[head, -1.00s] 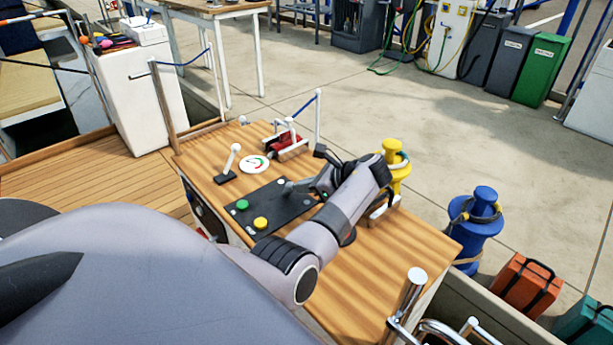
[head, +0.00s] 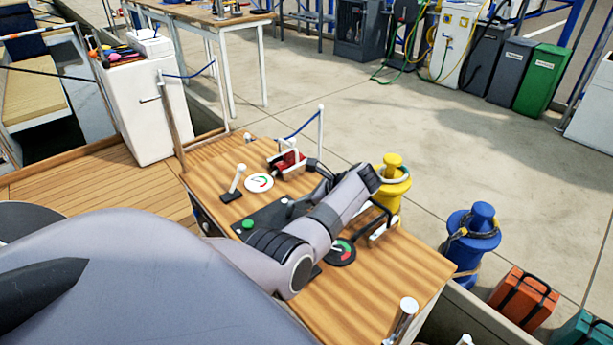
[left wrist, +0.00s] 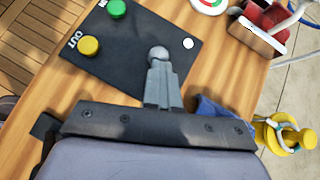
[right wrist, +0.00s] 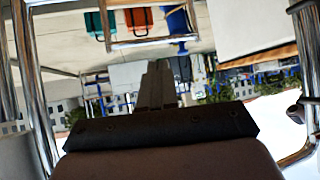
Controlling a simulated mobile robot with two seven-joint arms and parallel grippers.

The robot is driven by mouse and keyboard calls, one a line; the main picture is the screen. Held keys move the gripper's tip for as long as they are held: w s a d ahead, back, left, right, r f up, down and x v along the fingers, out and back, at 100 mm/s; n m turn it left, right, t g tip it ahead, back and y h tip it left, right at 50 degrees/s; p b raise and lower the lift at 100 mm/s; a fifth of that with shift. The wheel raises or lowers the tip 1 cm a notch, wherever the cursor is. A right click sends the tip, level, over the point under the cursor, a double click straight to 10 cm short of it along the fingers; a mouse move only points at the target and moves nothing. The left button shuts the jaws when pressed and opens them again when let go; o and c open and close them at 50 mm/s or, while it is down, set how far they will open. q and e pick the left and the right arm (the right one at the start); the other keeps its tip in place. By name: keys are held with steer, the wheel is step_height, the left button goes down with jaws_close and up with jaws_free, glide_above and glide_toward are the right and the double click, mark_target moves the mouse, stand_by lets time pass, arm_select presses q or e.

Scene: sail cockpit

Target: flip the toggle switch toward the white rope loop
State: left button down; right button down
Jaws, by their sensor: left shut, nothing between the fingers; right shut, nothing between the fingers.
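The toggle switch (left wrist: 158,53) is a grey ball-tipped lever on the dark panel (left wrist: 125,65). In the left wrist view its ball shows just beyond the fingertips of my left gripper (left wrist: 161,72); I cannot tell whether they touch. In the head view the left gripper (head: 296,203) is over the panel, shut and empty, and partly hides the switch. The white rope loop (head: 396,175) hangs around the yellow bollard (head: 392,190), right of the panel; it also shows in the left wrist view (left wrist: 277,139). My right gripper (right wrist: 157,85) is shut and empty, away from the panel.
A green button (head: 248,224) and a yellow button (left wrist: 89,45) are on the panel. A black gauge (head: 341,251) lies right of my arm. Chrome rails (right wrist: 27,90) flank my right gripper.

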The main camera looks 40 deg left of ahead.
arm_select(q)
steer(key=shift+s+a+r+h+p, duration=0.2)
steer(key=shift+a+r+h+p, duration=0.4)
steer(key=shift+p, duration=0.85)
steer(key=shift+a+h+p, duration=0.5)
steer(key=shift+a+h, duration=0.15)
steer(key=shift+h, duration=0.25)
steer(key=shift+w+a+m+h, duration=0.1)
steer(key=shift+a+m+h, duration=0.2)
steer(key=shift+a+h, duration=0.35)
steer(key=shift+w+a+b, duration=0.15)
steer(key=shift+a+b, duration=0.6)
steer(key=shift+w+a+b, duration=0.1)
steer(key=shift+a+b, duration=0.35)
steer(key=shift+a, duration=0.25)
steer(key=shift+a+r, duration=0.1)
steer(key=shift+w, duration=0.1)
